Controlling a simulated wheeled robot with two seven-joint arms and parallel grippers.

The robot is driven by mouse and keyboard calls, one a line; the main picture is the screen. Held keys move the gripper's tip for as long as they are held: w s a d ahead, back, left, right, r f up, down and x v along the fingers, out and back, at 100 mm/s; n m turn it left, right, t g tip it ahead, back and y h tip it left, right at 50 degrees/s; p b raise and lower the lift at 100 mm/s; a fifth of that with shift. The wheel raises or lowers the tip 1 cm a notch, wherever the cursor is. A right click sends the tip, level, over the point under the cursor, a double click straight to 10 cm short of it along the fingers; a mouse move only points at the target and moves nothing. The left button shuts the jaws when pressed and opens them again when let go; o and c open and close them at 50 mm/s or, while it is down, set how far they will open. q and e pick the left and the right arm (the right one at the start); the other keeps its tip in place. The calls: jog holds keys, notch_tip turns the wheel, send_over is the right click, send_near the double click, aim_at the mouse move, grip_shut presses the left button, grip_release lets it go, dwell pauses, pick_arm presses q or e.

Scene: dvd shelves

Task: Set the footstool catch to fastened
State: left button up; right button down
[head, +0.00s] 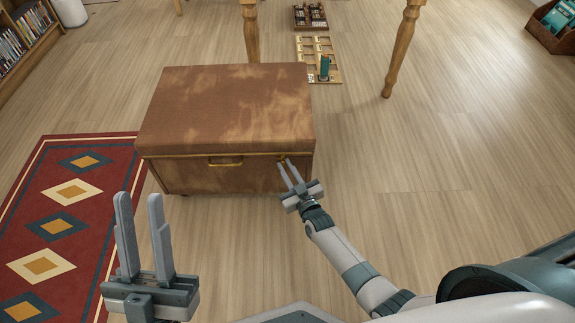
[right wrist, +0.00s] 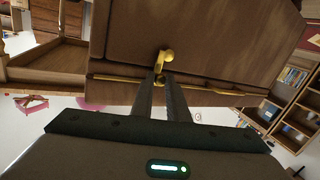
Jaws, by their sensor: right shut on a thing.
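The footstool (head: 225,110) is a brown box with a mottled padded lid, and its lid looks closed. A brass handle (head: 225,162) is in the middle of its front. The brass catch (right wrist: 166,58) is near the right end of the front, partly hidden by my fingers in the head view. My right gripper (head: 290,172) reaches the catch, and in the right wrist view its fingertips (right wrist: 160,82) are closed together on the lower part of the catch. My left gripper (head: 138,205) is open and empty, in front of the footstool at the lower left.
A red patterned rug (head: 60,225) lies left of the footstool. Wooden table legs (head: 400,50) stand behind it, with a wooden tray (head: 318,50) on the floor between them. A bookshelf (head: 25,40) is at far left.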

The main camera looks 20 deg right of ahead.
pick_arm(q)
jog(key=shift+d+f+g, duration=0.3)
jog(key=shift+d+f, duration=0.15)
jog(key=shift+f, duration=0.15)
pick_arm(e)
jog(key=c, duration=1.7)
grip_release()
jog(key=shift+a, duration=0.1)
jog(key=shift+s, duration=0.1)
